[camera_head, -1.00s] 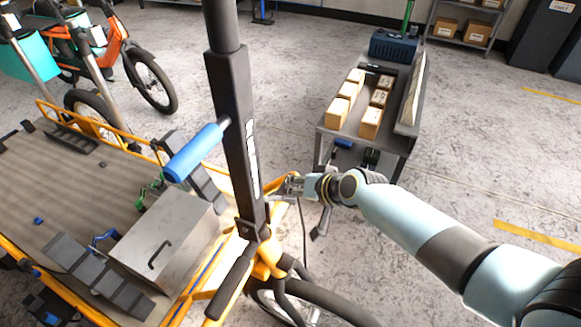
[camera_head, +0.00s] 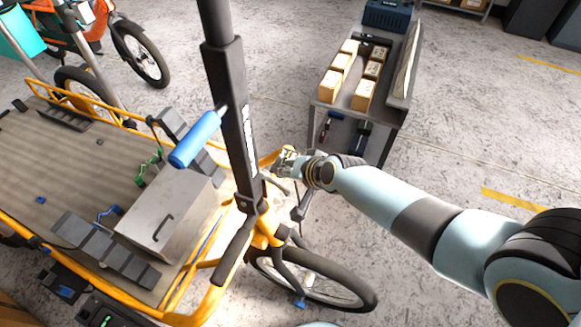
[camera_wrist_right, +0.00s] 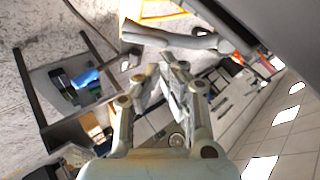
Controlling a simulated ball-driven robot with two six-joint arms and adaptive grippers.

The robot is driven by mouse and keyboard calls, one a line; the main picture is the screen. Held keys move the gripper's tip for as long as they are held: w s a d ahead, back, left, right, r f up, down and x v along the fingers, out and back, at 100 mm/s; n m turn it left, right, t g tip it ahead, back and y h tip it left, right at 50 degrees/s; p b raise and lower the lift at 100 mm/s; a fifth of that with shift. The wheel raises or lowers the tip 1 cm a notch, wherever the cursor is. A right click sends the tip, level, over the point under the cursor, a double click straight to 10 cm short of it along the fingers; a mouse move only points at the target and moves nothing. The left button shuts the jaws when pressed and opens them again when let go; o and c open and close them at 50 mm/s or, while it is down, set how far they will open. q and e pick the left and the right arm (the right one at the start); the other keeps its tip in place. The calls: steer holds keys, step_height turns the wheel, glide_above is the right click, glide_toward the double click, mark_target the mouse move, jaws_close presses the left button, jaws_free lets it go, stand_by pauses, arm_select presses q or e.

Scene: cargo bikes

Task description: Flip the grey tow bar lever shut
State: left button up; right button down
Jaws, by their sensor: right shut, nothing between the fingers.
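My right gripper (camera_head: 284,161) is at the far side of the dark upright post (camera_head: 233,122), beside the yellow front of the cargo bike. In the right wrist view its fingers (camera_wrist_right: 168,72) are closed together and hold nothing. A pale grey bar-like piece (camera_wrist_right: 178,38) lies just beyond the fingertips there; it may be the tow bar lever, but I cannot be sure. I cannot tell whether the fingers touch it or how far it is turned. In the head view I cannot make out the lever clearly near the post. My left gripper is not in view.
A blue handle (camera_head: 197,140) sticks out from the post. A grey metal box (camera_head: 168,215) stands on the bike's wooden deck (camera_head: 85,180). A grey cart (camera_head: 390,112) with several cartons is behind my right arm. Clear floor (camera_head: 470,110) lies to the right.

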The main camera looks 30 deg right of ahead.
steer(key=v, duration=1.2)
steer(key=shift+f, duration=0.1)
stand_by(0.4)
